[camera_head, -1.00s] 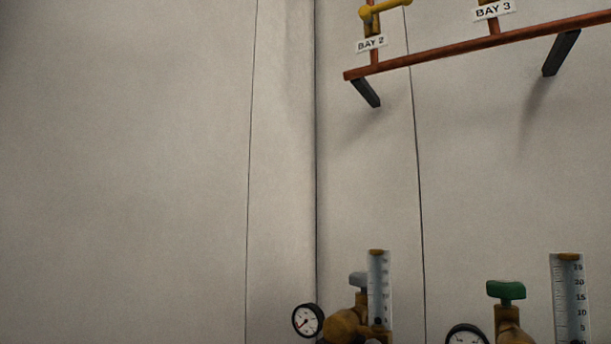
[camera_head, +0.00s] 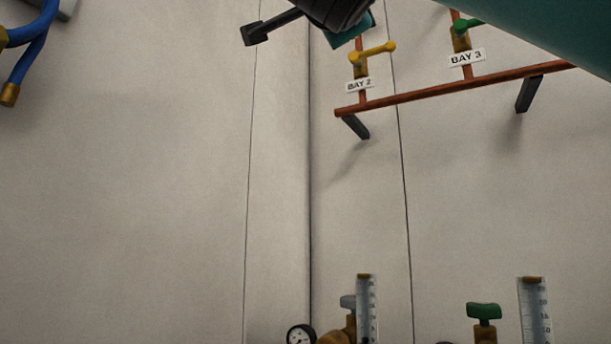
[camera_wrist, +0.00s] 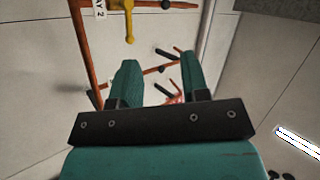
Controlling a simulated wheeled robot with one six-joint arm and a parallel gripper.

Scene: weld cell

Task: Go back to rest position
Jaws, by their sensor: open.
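My gripper shows in the wrist view (camera_wrist: 160,82), with its two teal fingers apart and nothing between them.
A copper pipe (camera_head: 440,92) on wall brackets carries the yellow-handled Bay 2 valve (camera_head: 372,54) and green-handled Bay 3 valve (camera_head: 462,37). Flowmeter regulators, one with a green knob (camera_head: 484,311), stand below. A blue hose (camera_head: 34,47) hangs upper left. The middle wall is clear.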

